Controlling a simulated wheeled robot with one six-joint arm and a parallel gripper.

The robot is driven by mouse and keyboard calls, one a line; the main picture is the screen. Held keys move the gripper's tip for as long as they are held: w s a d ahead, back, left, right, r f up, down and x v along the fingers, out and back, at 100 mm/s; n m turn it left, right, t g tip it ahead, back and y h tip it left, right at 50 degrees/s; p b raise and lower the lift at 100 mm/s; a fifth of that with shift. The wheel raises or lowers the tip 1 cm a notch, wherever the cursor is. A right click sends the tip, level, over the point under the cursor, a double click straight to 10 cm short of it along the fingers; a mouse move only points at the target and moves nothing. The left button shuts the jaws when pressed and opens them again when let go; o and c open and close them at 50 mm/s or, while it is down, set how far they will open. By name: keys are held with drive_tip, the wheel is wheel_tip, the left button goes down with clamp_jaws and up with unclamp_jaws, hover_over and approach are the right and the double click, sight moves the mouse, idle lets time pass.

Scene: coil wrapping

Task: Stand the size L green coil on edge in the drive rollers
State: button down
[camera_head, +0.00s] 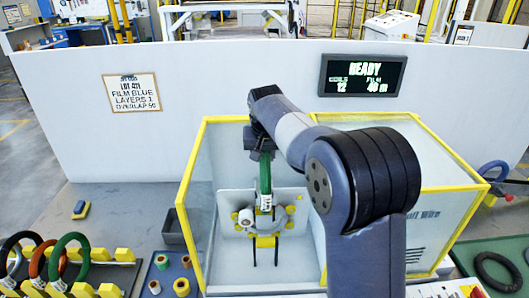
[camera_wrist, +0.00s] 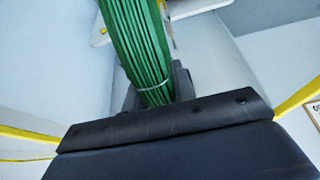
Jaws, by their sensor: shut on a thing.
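The green coil (camera_head: 265,175) hangs upright, edge-on to the head view, with a white label near its lower end. My gripper (camera_head: 263,148) is shut on its upper part, inside the wrapping enclosure. In the wrist view the green coil (camera_wrist: 138,40) runs up from the dark jaws (camera_wrist: 158,95), with a pale tie band across its strands. The drive rollers (camera_head: 264,241), with yellow parts, lie below and behind the coil. I cannot tell whether the coil touches them. The coil's size marking is too small to read.
Yellow-edged clear panels (camera_head: 196,185) enclose the rollers at the sides. A rack (camera_head: 110,257) at left holds black, orange and green coils. A blue mat (camera_head: 165,272) carries several small rolls. A black coil (camera_head: 497,271) lies at right. A display (camera_head: 362,76) reads READY.

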sight(265, 159)
drive_tip(key=shift+f+b, duration=2.9)
drive_tip(key=shift+f, duration=1.7)
drive_tip(key=shift+f+b, duration=0.35)
drive_tip(key=shift+f, duration=0.25)
drive_tip(key=c, duration=1.4)
unclamp_jaws()
drive_tip(key=o, duration=0.3)
drive_tip(key=shift+s+f, duration=0.1)
drive_tip(key=shift+f, duration=0.05)
drive_tip(key=b+v, duration=0.1)
drive_tip(key=v, duration=1)
